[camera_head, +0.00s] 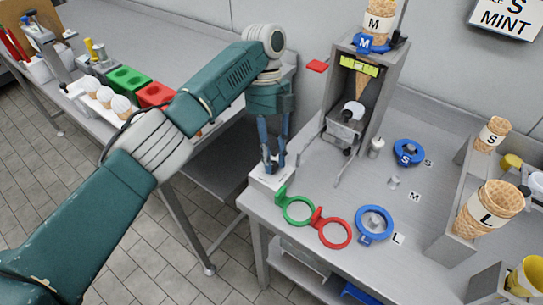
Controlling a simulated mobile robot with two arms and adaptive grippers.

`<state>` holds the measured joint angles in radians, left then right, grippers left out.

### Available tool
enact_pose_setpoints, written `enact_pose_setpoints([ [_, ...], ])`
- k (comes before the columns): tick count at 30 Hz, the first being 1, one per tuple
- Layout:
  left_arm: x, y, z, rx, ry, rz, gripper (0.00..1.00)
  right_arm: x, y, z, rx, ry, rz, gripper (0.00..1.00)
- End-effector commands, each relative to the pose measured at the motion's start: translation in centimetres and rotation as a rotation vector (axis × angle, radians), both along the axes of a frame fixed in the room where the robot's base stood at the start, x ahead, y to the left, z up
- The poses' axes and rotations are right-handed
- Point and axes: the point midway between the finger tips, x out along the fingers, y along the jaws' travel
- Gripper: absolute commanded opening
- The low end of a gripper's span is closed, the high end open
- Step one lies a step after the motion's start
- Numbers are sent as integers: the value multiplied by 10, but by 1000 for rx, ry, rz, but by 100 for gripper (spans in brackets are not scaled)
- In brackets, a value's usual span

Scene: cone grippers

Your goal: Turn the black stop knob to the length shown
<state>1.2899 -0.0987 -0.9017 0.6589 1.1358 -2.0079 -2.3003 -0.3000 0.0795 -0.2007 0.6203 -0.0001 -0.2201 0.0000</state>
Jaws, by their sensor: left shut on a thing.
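My left gripper (273,166) points down at the left corner of the grey bench. Its fingers are shut on a small dark thing on top of a white block (268,183). This appears to be the black stop knob, but the fingers hide most of it, so its setting cannot be read. A sign (506,17) at the top right shows "S" and "MINT"; its upper edge is cut off. My right gripper is not in view.
A grey dispenser frame (398,75) with a cone marked M stands behind, right of the gripper. Green (298,209), red (333,232) and blue (375,222) rings lie in front. Cones marked S (492,134) and L (488,208) stand at right.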

Motion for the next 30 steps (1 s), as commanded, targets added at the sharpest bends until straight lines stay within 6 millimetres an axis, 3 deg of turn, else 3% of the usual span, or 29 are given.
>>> enact_pose_setpoints([
  [2, 0, -1, 2, -2, -1, -1, 0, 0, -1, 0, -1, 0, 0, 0],
  [3, 0, -1, 2, -2, -1, -1, 31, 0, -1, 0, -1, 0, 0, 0],
  [6, 0, -1, 1, -2, 0, 0, 45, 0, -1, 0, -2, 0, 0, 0],
  [17, 1, 0, 7, 0, -3, 1, 45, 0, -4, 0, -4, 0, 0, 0],
  [30, 1, 0, 82, 2, -5, 1, 45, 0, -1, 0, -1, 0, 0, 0],
])
